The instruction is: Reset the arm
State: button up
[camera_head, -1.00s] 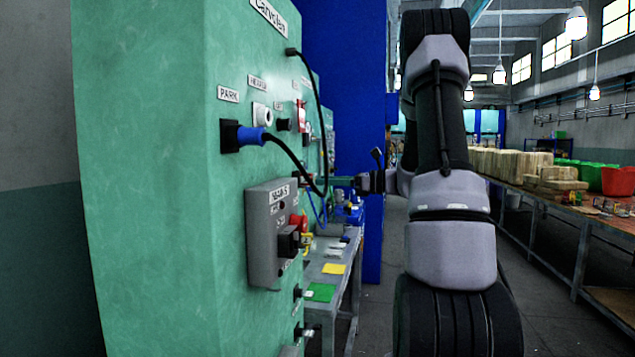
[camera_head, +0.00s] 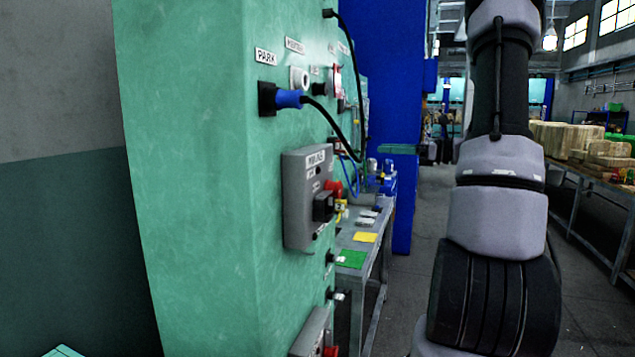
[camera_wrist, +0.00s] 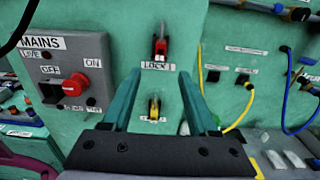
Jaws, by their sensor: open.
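My arm (camera_head: 497,210) stands upright at the right of the head view, with its upper links cut off by the top edge. My gripper (camera_wrist: 158,112) shows in the wrist view, with two green fingers spread apart and nothing between them. It faces the green panel (camera_wrist: 220,50). I cannot tell the gap between the fingertips and the panel. My gripper cannot be made out clearly in the head view.
The green cabinet (camera_head: 195,180) fills the left. Its grey mains box (camera_head: 308,198) sticks out, with a red knob (camera_wrist: 77,83). A blue plug (camera_head: 288,98) trails a black cable. A workbench (camera_head: 350,235) stands behind. The aisle floor (camera_head: 412,290) is open.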

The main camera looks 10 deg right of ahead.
jog(key=s+a+n+g+h, duration=0.4)
jog(key=s+a+n+g, duration=0.45)
jog(key=a, duration=0.65)
jog(key=s+r+n+t+h, duration=0.2)
jog(key=s+n+t+h, duration=0.3)
jog(key=s+n+h, duration=0.3)
jog(key=s+n, duration=0.4)
jog(key=s, duration=0.3)
jog(key=shift+a+r+t+h, duration=0.2)
jog(key=shift+r+t+h, duration=0.15)
jog(key=shift+r+h, duration=0.05)
